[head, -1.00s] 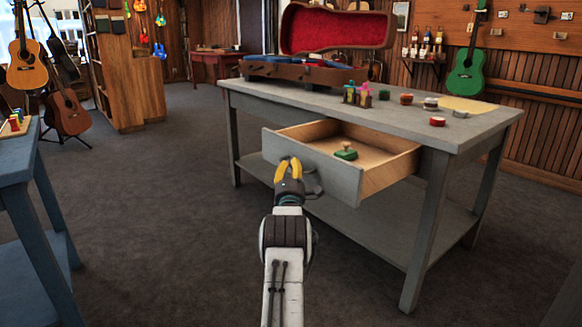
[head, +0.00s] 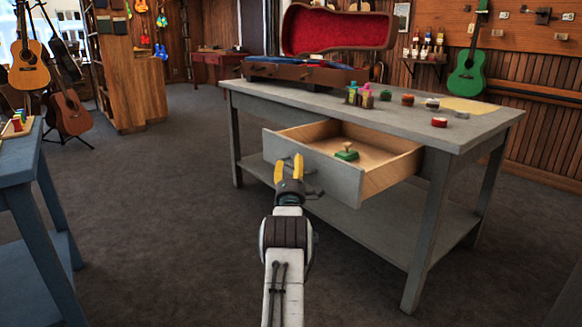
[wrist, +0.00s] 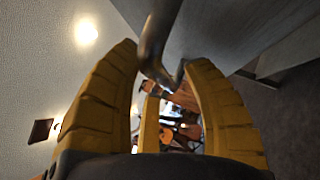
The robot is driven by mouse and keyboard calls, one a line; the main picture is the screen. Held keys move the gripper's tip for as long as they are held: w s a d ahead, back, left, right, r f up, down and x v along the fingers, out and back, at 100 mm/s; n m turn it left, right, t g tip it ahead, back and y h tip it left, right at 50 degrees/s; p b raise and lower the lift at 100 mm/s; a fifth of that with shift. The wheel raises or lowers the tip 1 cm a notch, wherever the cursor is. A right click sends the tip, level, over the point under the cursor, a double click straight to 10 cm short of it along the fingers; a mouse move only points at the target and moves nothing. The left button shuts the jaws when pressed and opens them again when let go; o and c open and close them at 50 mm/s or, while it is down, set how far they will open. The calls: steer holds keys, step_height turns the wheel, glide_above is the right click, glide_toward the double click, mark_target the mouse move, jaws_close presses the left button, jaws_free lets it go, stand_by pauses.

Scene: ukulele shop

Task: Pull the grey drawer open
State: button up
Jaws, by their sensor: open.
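The grey drawer (head: 316,168) stands open from the front of the grey workbench (head: 270,103). Its pale wooden inside shows, with a green object with a knob (head: 346,152) lying in it. My gripper (head: 288,164) is at the drawer front, its yellow fingers apart. In the wrist view, the metal drawer handle (wrist: 154,50) reaches between the far ends of the open fingers, and nothing is clamped. The grey drawer front (wrist: 225,30) fills the upper right there. In the head view the handle is largely hidden by my gripper.
An instrument case with red lining (head: 338,30), small pots and a red-and-white tin (head: 439,122) stand on the bench top. A blue table (head: 20,165) is at the left edge. The dark carpet between is clear. Guitars stand at the back left.

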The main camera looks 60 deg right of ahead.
steer(key=shift+s+f, duration=0.1)
steer(key=v, duration=1.1)
steer(key=shift+a, duration=0.4)
steer(key=shift+s+f, duration=0.1)
stand_by(0.4)
